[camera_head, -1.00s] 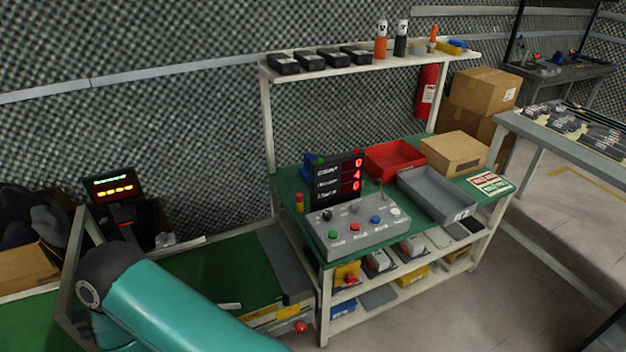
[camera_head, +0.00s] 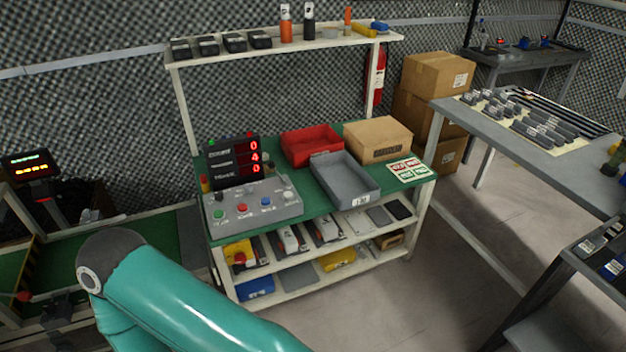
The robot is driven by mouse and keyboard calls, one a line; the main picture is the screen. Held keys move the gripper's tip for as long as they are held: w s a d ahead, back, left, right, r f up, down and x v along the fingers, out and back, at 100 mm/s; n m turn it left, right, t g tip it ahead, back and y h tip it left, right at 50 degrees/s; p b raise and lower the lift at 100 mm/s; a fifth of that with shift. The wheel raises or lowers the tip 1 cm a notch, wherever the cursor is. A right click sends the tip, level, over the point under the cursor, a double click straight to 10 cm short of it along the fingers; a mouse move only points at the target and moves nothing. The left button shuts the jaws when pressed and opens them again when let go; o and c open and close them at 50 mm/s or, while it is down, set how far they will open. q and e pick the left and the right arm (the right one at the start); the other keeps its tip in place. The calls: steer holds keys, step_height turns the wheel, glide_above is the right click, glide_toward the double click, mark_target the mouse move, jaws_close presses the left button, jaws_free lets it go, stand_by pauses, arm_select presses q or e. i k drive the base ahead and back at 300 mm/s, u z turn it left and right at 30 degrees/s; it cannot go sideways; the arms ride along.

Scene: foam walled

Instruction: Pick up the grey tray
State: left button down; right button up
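The grey tray (camera_head: 345,182) lies on the green top of the workbench (camera_head: 300,184), near its front edge. It is an open, shallow, rectangular box with a small white label on its front wall, and it looks empty. A red tray (camera_head: 311,146) stands behind it and a cardboard box (camera_head: 378,139) behind it to the right. My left arm, teal with a dark joint, crosses the lower left, well short of the tray. Neither gripper shows in this view.
A control box (camera_head: 253,206) with coloured buttons and a display (camera_head: 234,158) stand left of the tray. A printed card (camera_head: 408,171) lies to the right. Several items fill the lower shelves. Another table (camera_head: 540,150) stands at right. Floor (camera_head: 440,270) in front is clear.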

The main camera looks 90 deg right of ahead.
mark_target(346, 183)
steer(key=k, duration=1.05)
steer(key=u, duration=1.75)
steer(key=i, duration=0.1)
steer(key=z, duration=3.45)
steer(key=i, duration=0.3)
steer(key=z, duration=0.95)
steer(key=i, duration=0.8)
steer(key=u, duration=0.5)
